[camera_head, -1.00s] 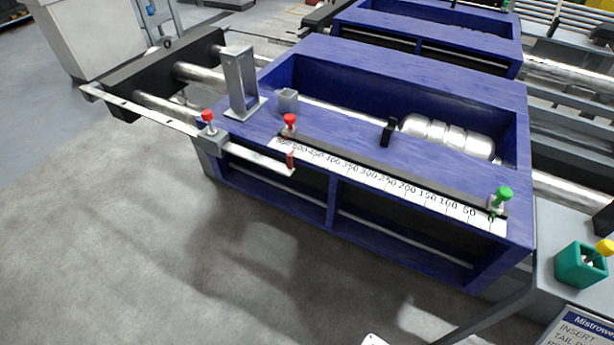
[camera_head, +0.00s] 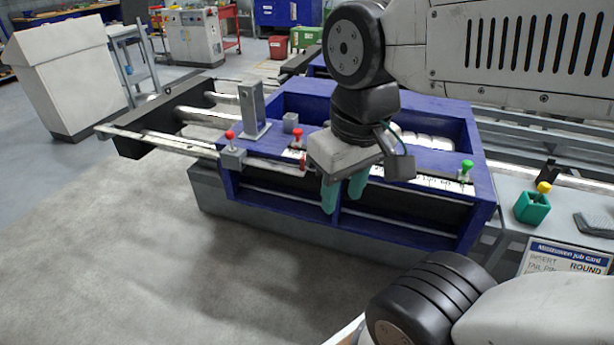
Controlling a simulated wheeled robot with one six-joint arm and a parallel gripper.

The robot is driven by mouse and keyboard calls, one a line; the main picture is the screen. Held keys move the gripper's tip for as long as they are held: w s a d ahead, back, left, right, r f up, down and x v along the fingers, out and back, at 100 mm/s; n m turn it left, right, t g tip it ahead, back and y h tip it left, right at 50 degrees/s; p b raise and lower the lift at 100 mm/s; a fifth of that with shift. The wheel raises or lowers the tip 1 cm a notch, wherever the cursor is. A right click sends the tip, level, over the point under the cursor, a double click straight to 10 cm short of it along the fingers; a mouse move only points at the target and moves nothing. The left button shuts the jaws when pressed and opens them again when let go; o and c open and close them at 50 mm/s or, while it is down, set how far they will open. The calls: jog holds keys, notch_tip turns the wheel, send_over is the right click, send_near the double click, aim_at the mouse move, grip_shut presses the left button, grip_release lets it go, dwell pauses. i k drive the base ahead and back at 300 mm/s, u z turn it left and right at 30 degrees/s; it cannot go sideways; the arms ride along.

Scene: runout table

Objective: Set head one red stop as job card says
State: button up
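The blue runout table head (camera_head: 255,200) stands in the middle of the head view, with a white number scale along its front top edge, now partly behind my arm. One red-knobbed stop (camera_head: 298,136) stands at the scale's left end. Another red knob (camera_head: 230,135) sits on a grey block further left on the rail. A green-knobbed stop (camera_head: 466,166) is at the scale's right end. My gripper (camera_head: 345,193) hangs in front of the table, teal fingers pointing down, apart and empty, right of the red stops. The job card (camera_head: 565,258) lies at lower right; only part of its text shows.
A teal cup with a yellow-knobbed part (camera_head: 532,207) stands on the grey side bench at right. A grey upright bracket (camera_head: 252,108) and small grey block (camera_head: 290,122) stand on the table top. Open floor (camera_head: 130,250) lies at front left.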

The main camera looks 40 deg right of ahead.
aim_at(297, 143)
jog(key=u, duration=0.3)
jog(key=k, duration=0.9)
jog(key=z, duration=1)
jog(key=i, duration=0.95)
